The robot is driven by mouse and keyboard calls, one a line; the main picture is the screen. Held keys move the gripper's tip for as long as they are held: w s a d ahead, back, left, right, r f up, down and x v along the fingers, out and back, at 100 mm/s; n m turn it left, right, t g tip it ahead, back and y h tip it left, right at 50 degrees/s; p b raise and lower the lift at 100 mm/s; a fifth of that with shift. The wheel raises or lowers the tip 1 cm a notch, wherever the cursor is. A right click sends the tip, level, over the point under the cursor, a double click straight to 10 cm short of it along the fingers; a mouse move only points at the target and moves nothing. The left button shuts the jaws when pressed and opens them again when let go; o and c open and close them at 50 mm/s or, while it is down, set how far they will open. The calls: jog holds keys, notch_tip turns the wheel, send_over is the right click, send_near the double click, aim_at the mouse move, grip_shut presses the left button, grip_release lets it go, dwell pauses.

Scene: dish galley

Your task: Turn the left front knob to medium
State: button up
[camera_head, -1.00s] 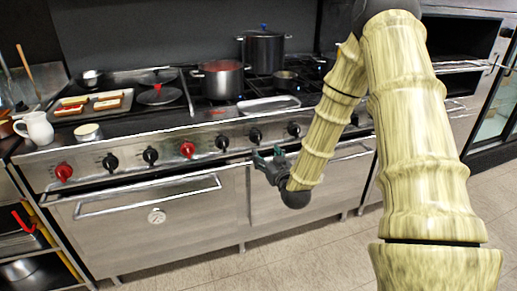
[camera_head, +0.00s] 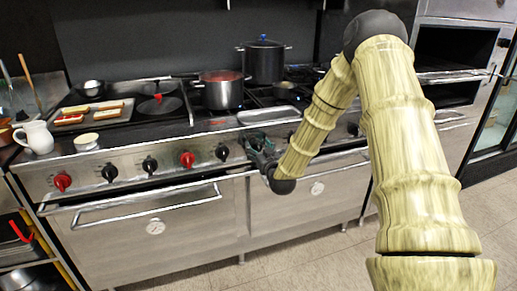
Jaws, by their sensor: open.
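The stove's front panel (camera_head: 130,181) carries a row of knobs. From the left they are a red knob (camera_head: 62,182), a black knob (camera_head: 109,173), another black knob (camera_head: 150,164), a second red knob (camera_head: 187,159) and a black knob (camera_head: 222,152). The pictures do not show which burner each knob serves, and their pointer settings are too small to read. My gripper (camera_head: 256,140) is at the panel just right of that last black knob, its jaws open. It hides the panel there, and I cannot tell whether it touches anything.
Oven handles (camera_head: 150,203) stick out below the knobs. Floor in front is clear.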

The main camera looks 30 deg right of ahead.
jog(key=shift+w, duration=0.2)
jog(key=c, duration=1)
